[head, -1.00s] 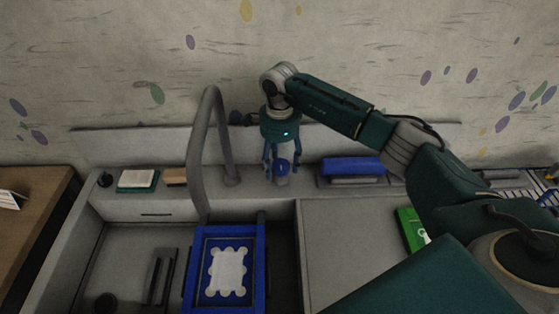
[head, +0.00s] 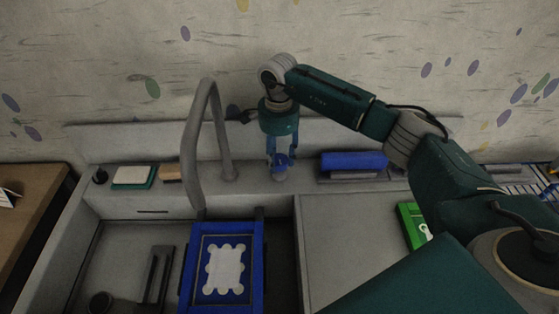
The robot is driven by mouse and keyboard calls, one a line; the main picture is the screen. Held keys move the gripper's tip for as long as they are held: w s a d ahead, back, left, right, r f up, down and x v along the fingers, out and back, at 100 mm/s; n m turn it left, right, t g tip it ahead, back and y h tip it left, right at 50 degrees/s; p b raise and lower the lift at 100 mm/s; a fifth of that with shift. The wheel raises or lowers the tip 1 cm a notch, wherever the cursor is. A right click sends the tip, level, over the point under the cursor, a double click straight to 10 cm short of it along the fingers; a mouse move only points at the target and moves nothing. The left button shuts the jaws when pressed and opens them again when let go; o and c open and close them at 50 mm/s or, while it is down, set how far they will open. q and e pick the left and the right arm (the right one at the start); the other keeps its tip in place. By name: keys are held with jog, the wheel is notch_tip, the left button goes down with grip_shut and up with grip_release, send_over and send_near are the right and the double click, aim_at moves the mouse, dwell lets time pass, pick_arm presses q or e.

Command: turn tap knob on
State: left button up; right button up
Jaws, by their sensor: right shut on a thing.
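No water shows clearly at the tap. My left gripper is not in view.
A blue frame with a white scalloped sheet (head: 224,270) sits in the sink (head: 122,240) below the tap. A blue block (head: 354,161) stands right of the knob. A green item (head: 412,226) lies on the right counter (head: 345,240). A book-like item (head: 134,177) lies left.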

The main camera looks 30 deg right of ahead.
jog(key=n+b, duration=0.3)
jog(key=shift+a+f+n, duration=0.15)
jog(key=shift+a+n, duration=0.1)
jog(key=shift+n, duration=0.15)
jog(key=n+b, duration=0.2)
jog(key=n, duration=0.1)
jog(key=shift+n+b, duration=0.3)
jog(key=n+b, duration=0.2)
jog(key=n, duration=0.2)
jog(key=shift+s, duration=0.1)
jog(key=shift+s+d+n+b, duration=0.15)
jog(key=shift+n+b, duration=0.35)
jog(key=shift+n, duration=2)
jog(key=o, duration=1.2)
jog(key=shift+s, duration=0.1)
jog(key=shift+c, duration=0.2)
jog(key=shift+d, duration=0.1)
